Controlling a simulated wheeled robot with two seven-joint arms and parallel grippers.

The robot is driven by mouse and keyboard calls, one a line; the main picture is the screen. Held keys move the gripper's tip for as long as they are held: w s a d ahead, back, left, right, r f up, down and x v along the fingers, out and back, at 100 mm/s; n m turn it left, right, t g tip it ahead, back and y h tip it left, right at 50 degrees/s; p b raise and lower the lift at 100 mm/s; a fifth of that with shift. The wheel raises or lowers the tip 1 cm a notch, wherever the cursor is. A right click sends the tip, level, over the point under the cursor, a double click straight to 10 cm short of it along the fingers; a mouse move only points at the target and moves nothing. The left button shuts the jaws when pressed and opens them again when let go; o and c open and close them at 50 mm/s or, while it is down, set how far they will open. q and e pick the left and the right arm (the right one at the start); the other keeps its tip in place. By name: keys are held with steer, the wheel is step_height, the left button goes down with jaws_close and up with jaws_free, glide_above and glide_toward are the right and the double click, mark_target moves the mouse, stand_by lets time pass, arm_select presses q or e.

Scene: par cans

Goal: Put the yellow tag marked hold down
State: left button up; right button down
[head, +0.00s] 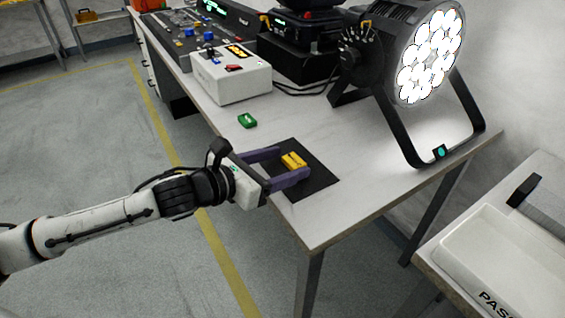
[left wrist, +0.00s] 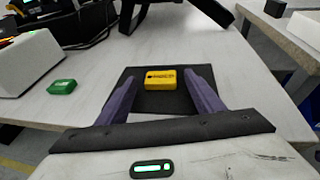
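The yellow tag (head: 293,161) lies on a black mat (head: 318,178) near the front corner of the white table. In the left wrist view the yellow tag (left wrist: 161,80) shows dark lettering, too small to read surely, and the mat (left wrist: 150,103) lies under it. My left gripper (head: 291,164) is open, its two purple fingers reaching over the mat with the tag between or just beyond their tips. In the left wrist view the fingers (left wrist: 160,80) stand apart on either side of the tag, with gaps. My right gripper is not in view.
A green tag (head: 247,120) lies on the table (head: 215,110) behind the mat. A white switch box (head: 232,75) stands farther back. A lit par can (head: 425,60) on a black yoke stands to the right. A white tray (head: 510,262) sits on another table at right.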

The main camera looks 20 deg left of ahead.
arm_select(q)
steer(key=shift+r, duration=0.1)
steer(key=shift+v, duration=5.95)
steer(key=s+f+n+y, duration=0.1)
steer(key=s+f+n, duration=0.1)
steer(key=f+n, duration=0.7)
steer(key=s+f+n+y, duration=0.2)
steer(key=f+n, duration=0.5)
steer(key=n, duration=0.4)
steer(key=s+d+f+n+g, duration=0.2)
steer(key=s+d+f+n, duration=0.2)
steer(key=f+n, duration=0.3)
steer(key=s+d+f+n+g, duration=0.2)
steer(key=s+d+f+n, duration=0.2)
steer(key=s+f+n, duration=0.3)
steer(key=n, duration=0.5)
steer(key=shift+y+b, duration=0.3)
steer(key=shift+b, duration=0.05)
